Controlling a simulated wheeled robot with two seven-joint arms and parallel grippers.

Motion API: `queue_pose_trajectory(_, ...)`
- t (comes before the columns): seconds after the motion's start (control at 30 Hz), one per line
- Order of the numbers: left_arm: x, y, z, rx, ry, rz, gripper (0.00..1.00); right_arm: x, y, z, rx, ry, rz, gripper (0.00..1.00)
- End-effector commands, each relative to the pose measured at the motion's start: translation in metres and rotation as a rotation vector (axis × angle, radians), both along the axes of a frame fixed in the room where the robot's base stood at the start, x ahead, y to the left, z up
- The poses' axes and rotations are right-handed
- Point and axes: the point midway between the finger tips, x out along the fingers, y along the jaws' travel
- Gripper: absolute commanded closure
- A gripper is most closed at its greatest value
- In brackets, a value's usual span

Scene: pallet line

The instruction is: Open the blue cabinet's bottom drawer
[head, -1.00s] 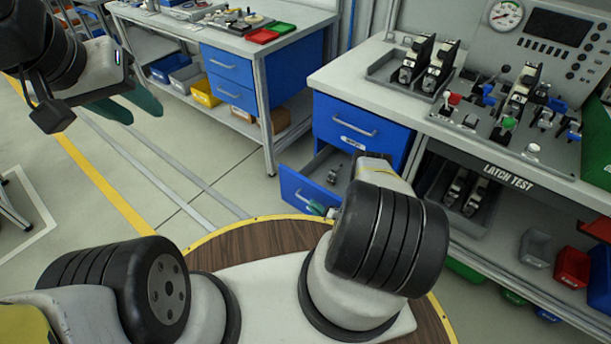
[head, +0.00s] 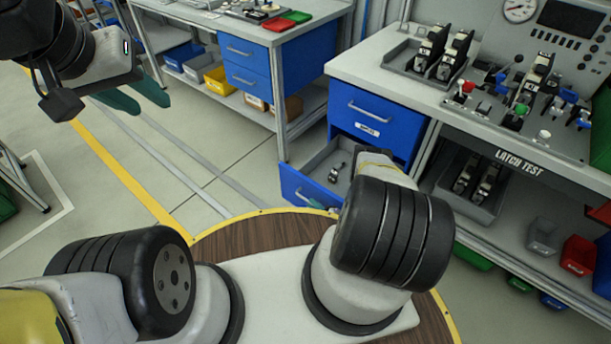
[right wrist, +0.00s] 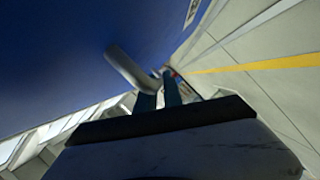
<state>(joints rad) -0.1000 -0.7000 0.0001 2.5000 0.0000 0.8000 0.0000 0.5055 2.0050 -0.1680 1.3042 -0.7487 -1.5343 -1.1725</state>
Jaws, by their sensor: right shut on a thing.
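The blue cabinet (head: 422,130) stands under the bench at the right of the head view. Its top drawer (head: 365,125) is closed. Its bottom drawer (head: 303,187) is pulled out, with a small metal part (head: 335,173) inside. My right gripper (head: 318,206) is at the drawer's front, mostly hidden behind my arm. In the right wrist view its teal fingers (right wrist: 159,90) are shut on the grey handle (right wrist: 126,68), close to the blue drawer front (right wrist: 70,65). My left gripper (head: 137,99) hangs empty at upper left, its teal fingers apart.
The latch test bench (head: 400,75) holds latches and a gauge panel. Another bench with blue drawers (head: 247,75) stands behind. Floor (head: 215,165) between the benches and left is clear.

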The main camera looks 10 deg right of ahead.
Motion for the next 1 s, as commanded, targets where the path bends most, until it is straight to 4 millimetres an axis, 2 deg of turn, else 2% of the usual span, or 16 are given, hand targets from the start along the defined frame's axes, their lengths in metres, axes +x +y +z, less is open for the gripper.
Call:
queue_pose_trajectory(0.07, 0.0, 0.0, 0.0, 0.0, 0.0, 0.0, 0.64, -0.001, -0.001, -0.001, 0.0, 0.003, -0.002, 1.0)
queue_pose_trajectory(0.1, 0.0, 0.0, 0.0, 0.0, 0.0, 0.0, 0.64, -0.001, -0.001, -0.001, 0.0, 0.003, -0.002, 0.81)
queue_pose_trajectory(0.17, 0.0, 0.0, 0.0, 0.0, 0.0, 0.0, 0.64, -0.001, -0.001, -0.001, 0.0, 0.003, -0.001, 0.7)
queue_pose_trajectory(0.2, 0.0, 0.0, 0.0, 0.0, 0.0, 0.0, 0.64, -0.001, -0.001, -0.001, 0.0, 0.003, -0.001, 0.67)
queue_pose_trajectory(0.57, 0.0, 0.0, 0.0, 0.0, 0.0, 0.0, 0.64, -0.005, -0.002, 0.0, 0.0, 0.002, -0.001, 0.67)
queue_pose_trajectory(1.0, 0.0, 0.0, 0.0, 0.0, 0.0, 0.0, 0.64, -0.066, -0.024, 0.014, 0.001, 0.003, -0.001, 0.67)
